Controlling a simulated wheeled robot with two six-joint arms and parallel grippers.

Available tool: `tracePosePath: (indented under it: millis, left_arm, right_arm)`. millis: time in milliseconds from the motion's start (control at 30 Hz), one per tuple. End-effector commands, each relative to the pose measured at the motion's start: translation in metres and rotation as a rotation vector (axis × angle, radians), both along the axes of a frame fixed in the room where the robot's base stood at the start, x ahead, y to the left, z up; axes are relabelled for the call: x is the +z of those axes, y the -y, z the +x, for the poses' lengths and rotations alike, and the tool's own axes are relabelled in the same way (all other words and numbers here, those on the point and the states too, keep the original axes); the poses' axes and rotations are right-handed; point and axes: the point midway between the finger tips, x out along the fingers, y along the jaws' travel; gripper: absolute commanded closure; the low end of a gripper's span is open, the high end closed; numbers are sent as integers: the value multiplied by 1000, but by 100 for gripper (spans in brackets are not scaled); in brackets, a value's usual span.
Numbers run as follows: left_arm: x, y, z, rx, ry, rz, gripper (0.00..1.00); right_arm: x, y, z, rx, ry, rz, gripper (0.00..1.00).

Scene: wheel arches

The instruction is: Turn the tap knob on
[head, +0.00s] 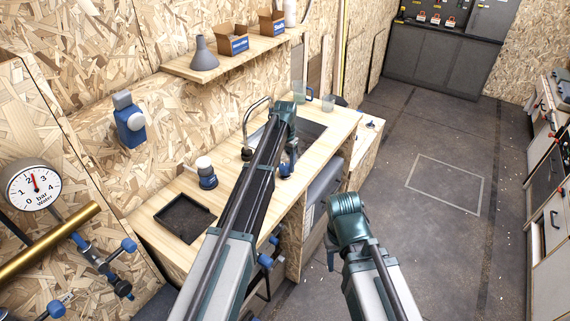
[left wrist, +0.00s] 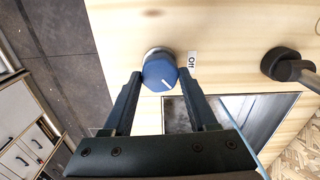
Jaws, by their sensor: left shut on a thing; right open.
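The blue tap knob (left wrist: 160,73) sits on a round metal base on the wooden counter in the left wrist view. A short white line marks its face, and an "Off" label (left wrist: 193,59) is beside it. My left gripper (left wrist: 160,79) is shut on the knob, one finger on each side. In the head view my left gripper (head: 287,168) points down at the counter beside the sink; the arm partly hides this spot. The tap spout (head: 248,125) arches behind it. My right gripper (head: 331,262) is open and empty, over the floor in front of the counter.
The sink (head: 311,130) lies behind my left arm. A black tray (head: 184,217) and a blue-and-white device (head: 206,173) are on the counter's left part. A shelf (head: 235,58) with a funnel and boxes is above. The floor (head: 420,230) at right is clear.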

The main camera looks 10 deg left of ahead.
Motion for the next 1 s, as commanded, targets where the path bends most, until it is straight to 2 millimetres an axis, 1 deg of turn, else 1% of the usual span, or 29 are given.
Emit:
tracePosePath:
  millis: [200, 500, 733, 1000]
  left_arm:
    - [0, 1, 0, -204, 0, 0, 97]
    - [0, 1, -1, -465, 0, 0, 97]
    - [0, 1, -1, -615, 0, 0, 97]
    - [0, 1, -1, -713, 0, 0, 97]
  right_arm:
    - [0, 0, 0, 0, 0, 0, 50]
    - [0, 0, 0, 0, 0, 0, 50]
    - [0, 0, 0, 0, 0, 0, 50]
    - [0, 0, 0, 0, 0, 0, 50]
